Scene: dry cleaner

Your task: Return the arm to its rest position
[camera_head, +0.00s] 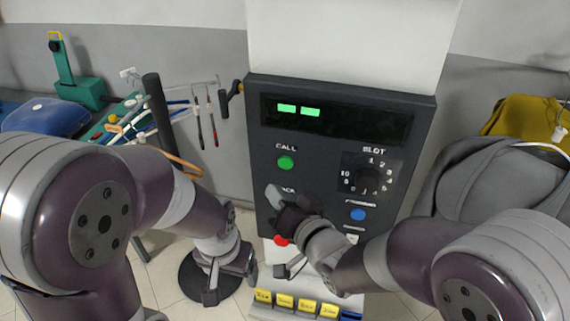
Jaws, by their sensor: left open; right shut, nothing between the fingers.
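My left arm comes in from the left, and its gripper (230,279) hangs low, open and empty, left of the panel's lower part. My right arm reaches in from the right, and its gripper (276,203) is shut with nothing in it. It is in front of the dark control panel (325,145), below the green CALL button (286,162). It hides part of the panel there, including a label ending in "ACK". I cannot tell whether its fingertips touch the panel.
The panel also carries a lit display (298,109), a SLOT dial (366,180), a blue button (357,214) and a partly hidden red button (281,240). Yellow tags (284,300) line a ledge below. Hangers and tools crowd the left; grey garment bags (500,180) hang right.

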